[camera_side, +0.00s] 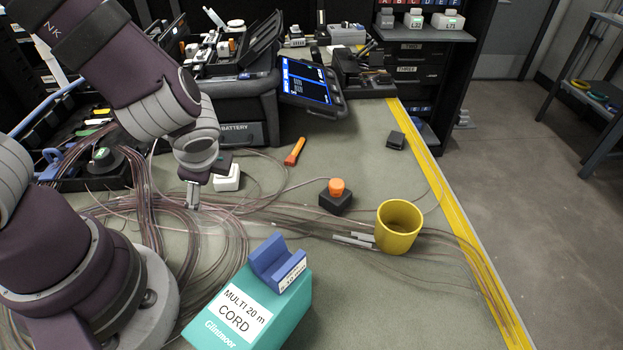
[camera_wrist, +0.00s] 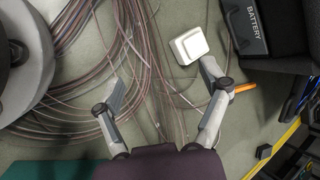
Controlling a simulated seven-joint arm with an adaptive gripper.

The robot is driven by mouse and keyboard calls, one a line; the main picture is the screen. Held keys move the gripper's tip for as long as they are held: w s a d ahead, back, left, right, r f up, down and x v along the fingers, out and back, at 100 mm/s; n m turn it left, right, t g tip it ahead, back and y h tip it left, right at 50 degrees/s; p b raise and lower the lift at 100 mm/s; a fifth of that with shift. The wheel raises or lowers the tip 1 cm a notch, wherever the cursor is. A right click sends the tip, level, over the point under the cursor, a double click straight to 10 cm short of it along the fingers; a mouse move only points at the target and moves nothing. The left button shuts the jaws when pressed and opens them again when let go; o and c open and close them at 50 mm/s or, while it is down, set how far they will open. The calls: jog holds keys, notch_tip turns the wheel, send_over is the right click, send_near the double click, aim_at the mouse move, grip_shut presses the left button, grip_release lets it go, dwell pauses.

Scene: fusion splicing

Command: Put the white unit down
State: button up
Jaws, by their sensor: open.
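The white unit (camera_side: 227,180) is a small white block with rounded edges. It sits on the grey-green work surface beside the bundle of loose fibres. It also shows in the wrist view (camera_wrist: 189,45), beyond the right fingertip. My gripper (camera_side: 197,194) is just left of the white unit in the side view, pointing down near the fibres. In the wrist view my gripper (camera_wrist: 162,80) has its fingers spread wide, with only fibres and bench between them. I cannot tell whether the right finger touches the unit.
Fibre strands (camera_side: 225,217) run across the bench. An orange-handled tool (camera_side: 294,152), a dark block with an orange knob (camera_side: 336,197), a yellow cup (camera_side: 398,227) and a teal box (camera_side: 255,305) with a blue holder (camera_side: 277,264) stand around. The battery unit (camera_side: 236,131) is behind.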

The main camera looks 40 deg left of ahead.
aim_at(229, 209)
jog(key=f+m+t+y, duration=0.1)
jog(key=m, duration=0.3)
jog(key=w+f+m+t+y, duration=0.1)
jog(key=m+t, duration=0.1)
jog(key=m, duration=0.1)
jog(key=a+f+m+t+y, duration=0.1)
jog(key=m, duration=0.3)
jog(key=shift+w+f+m+t+y, duration=0.2)
jog(key=shift+w+m+t+y, duration=0.1)
jog(key=shift+t, duration=0.1)
jog(key=m, duration=0.1)
jog(key=m+t, duration=0.2)
jog(key=m, duration=0.1)
jog(key=shift+w+d+f, duration=0.2)
jog(key=shift+w+f, duration=0.05)
jog(key=shift+w, duration=0.15)
jog(key=shift+w+a+f+m+t, duration=0.15)
jog(key=shift+w+a+m+t, duration=0.05)
jog(key=shift+w+m+t, duration=0.1)
jog(key=x, duration=0.9)
jog(key=shift+a+f, duration=0.2)
jog(key=shift+a, duration=0.2)
jog(key=shift+c, duration=0.4)
jog(key=c, duration=1.2)
jog(key=shift+r, duration=0.1)
